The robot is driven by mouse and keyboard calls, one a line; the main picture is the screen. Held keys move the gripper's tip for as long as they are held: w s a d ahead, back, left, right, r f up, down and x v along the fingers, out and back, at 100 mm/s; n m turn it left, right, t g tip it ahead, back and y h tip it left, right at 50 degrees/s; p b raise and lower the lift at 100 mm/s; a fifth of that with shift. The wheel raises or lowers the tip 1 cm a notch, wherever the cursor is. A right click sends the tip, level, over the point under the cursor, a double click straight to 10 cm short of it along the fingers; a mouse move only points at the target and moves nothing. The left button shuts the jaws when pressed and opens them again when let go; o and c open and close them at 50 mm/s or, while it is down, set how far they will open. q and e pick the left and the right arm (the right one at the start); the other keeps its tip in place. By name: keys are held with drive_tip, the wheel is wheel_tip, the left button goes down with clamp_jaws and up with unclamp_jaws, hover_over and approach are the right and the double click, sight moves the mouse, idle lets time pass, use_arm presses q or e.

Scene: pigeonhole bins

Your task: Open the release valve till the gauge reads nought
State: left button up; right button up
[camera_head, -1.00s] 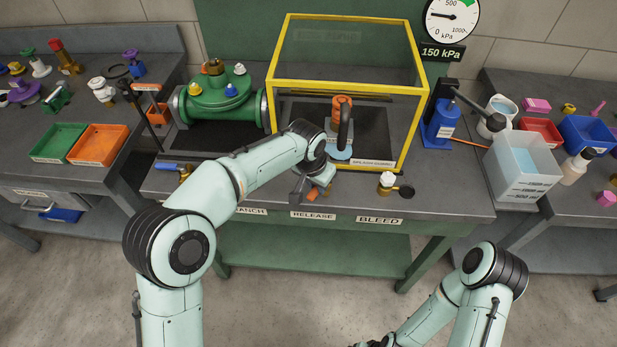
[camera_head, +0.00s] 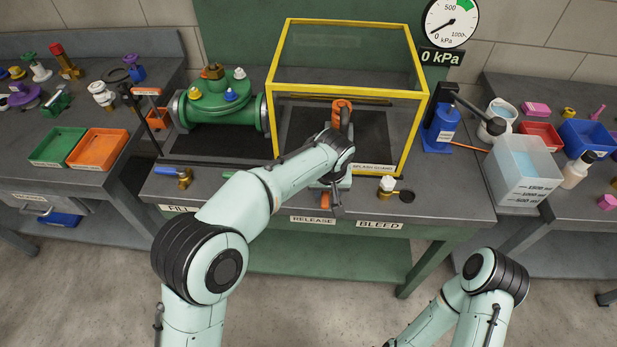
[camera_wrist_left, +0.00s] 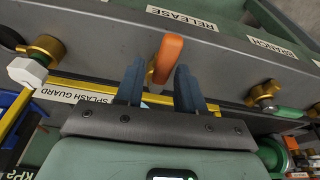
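The round gauge (camera_head: 452,20) has its needle at 0, and the display below it (camera_head: 440,57) reads 0 kPa. The release valve's orange handle (camera_wrist_left: 167,58) shows in the left wrist view, on the bench's front edge near the RELEASE label (camera_wrist_left: 182,19). My left gripper (camera_wrist_left: 157,80) is open, its two dark fingers on either side of the handle's near end with small gaps visible. In the head view my left gripper (camera_head: 335,200) is above the RELEASE label (camera_head: 312,220), and my wrist partly hides it. My right gripper is out of view; only my right arm shows.
The yellow-framed splash guard (camera_head: 348,90) stands behind my left wrist. The bleed valve (camera_head: 388,186) is close on the right, and the blue-handled fill valve (camera_head: 178,172) is at the left. A green flanged valve body (camera_head: 218,103) sits behind the left arm.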

sight(326, 194)
use_arm(q)
drive_tip(key=shift+r, duration=0.1)
drive_tip(key=p+v, duration=0.2)
drive_tip(key=v, duration=0.1)
drive_tip(key=w+p+v, duration=0.1)
drive_tip(key=p+v, duration=0.1)
drive_tip(key=shift+w+a+r, duration=0.1)
drive_tip(key=shift+w+r, duration=0.05)
drive_tip(key=shift+r, duration=0.35)
drive_tip(key=shift+f, duration=0.1)
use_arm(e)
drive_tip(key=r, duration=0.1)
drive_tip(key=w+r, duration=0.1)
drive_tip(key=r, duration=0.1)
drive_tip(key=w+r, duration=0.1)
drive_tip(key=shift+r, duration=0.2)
use_arm(q)
drive_tip(key=p+v, duration=0.1)
drive_tip(key=v, duration=1.2)
drive_tip(key=shift+r, duration=0.2)
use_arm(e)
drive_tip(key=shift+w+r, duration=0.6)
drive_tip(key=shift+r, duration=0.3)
